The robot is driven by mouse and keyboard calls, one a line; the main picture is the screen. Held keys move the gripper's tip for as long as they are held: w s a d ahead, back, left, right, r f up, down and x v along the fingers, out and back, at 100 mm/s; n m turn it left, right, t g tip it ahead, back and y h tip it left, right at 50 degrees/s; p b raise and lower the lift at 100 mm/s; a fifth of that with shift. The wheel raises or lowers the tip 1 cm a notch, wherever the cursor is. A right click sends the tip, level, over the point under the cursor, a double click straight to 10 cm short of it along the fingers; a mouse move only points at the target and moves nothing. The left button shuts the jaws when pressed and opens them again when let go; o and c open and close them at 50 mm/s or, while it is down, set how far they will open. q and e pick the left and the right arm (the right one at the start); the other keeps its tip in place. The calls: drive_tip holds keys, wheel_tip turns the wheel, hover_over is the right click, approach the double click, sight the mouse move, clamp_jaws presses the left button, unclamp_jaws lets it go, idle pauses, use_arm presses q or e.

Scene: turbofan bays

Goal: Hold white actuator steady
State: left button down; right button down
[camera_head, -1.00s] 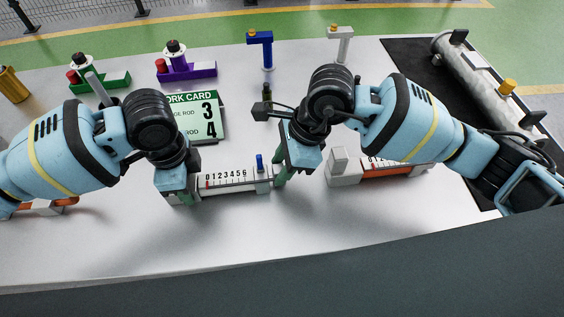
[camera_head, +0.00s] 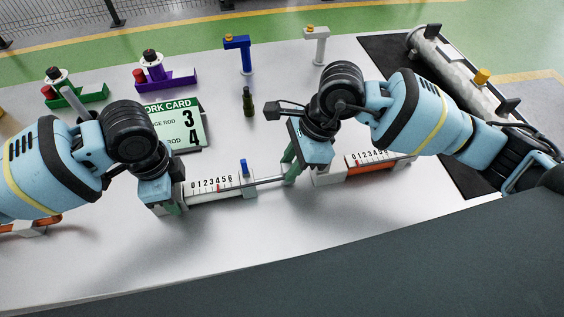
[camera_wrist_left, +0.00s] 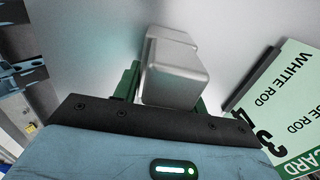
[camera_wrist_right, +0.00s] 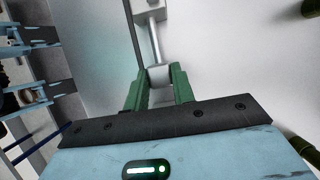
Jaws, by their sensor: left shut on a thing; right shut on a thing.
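The white actuator (camera_head: 210,194) lies on the table with its numbered scale facing up and a blue post near its right end. My left gripper (camera_head: 170,207) is shut on its left end block; the left wrist view shows this pale block (camera_wrist_left: 175,72) between the green fingers. A bare length of rod (camera_head: 268,181) shows at its right end. My right gripper (camera_head: 290,172) is shut on the rod's end; the right wrist view shows the rod (camera_wrist_right: 155,42) running from the body to a small end piece (camera_wrist_right: 159,76) between the fingers.
An orange actuator (camera_head: 368,165) lies just right of my right gripper. The work card (camera_head: 178,127), a dark green bottle-like piece (camera_head: 248,102), green (camera_head: 82,96) and purple (camera_head: 168,80) holders, and blue (camera_head: 238,43) and white (camera_head: 316,33) stands are behind. The front table is clear.

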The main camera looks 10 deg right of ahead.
use_arm(q)
drive_tip(key=shift+a, duration=0.1)
use_arm(e)
drive_tip(key=c, duration=1.2)
unclamp_jaws()
drive_tip(key=shift+o, duration=0.2)
drive_tip(key=shift+r, duration=0.1)
drive_tip(key=v, duration=1.1)
drive_tip(key=shift+d+r, duration=0.15)
drive_tip(key=shift+r, duration=0.25)
use_arm(q)
drive_tip(key=c, duration=0.7)
unclamp_jaws()
drive_tip(key=shift+r, duration=0.1)
